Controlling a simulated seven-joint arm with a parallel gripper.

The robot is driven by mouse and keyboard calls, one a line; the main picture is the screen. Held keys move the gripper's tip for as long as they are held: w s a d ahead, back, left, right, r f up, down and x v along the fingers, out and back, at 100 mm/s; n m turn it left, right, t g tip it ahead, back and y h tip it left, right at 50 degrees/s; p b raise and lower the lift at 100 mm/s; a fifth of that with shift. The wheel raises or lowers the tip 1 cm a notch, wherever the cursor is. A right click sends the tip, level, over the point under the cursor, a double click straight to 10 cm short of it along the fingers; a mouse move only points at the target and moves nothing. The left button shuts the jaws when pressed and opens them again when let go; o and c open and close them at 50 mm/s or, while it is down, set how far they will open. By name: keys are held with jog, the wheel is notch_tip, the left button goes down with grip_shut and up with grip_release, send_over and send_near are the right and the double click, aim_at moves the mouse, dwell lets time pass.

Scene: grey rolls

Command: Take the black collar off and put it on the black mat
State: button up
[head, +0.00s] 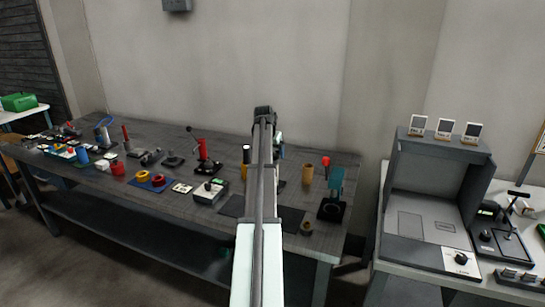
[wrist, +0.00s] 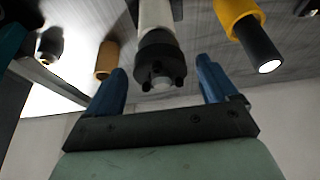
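The black collar (wrist: 160,66) sits around the end of a white post (wrist: 155,18) in the wrist view, with small dark knobs or screws on it. My gripper (wrist: 163,82) is open, its two blue fingers apart on either side of the collar. I see a gap on both sides and no clear contact. In the head view my arm hides the post and collar. Dark flat mat areas show left (head: 232,206) and right (head: 290,218) of my arm on the bench. I cannot tell whether they are one mat or which is the black mat.
A yellow cylinder with a black end (wrist: 250,32) stands close to the right finger in the wrist view. A tan cylinder (head: 307,174) and a teal piece on a black base (head: 336,182) stand right of my arm. Many small objects crowd the bench's left side.

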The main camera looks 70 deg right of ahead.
jog(key=c, duration=1.2)
jog(key=shift+c, duration=0.2)
notch_tip(320, 180, up, 10)
jog(key=shift+f, duration=0.1)
dwell(0.3)
jog(key=shift+f, duration=1.95)
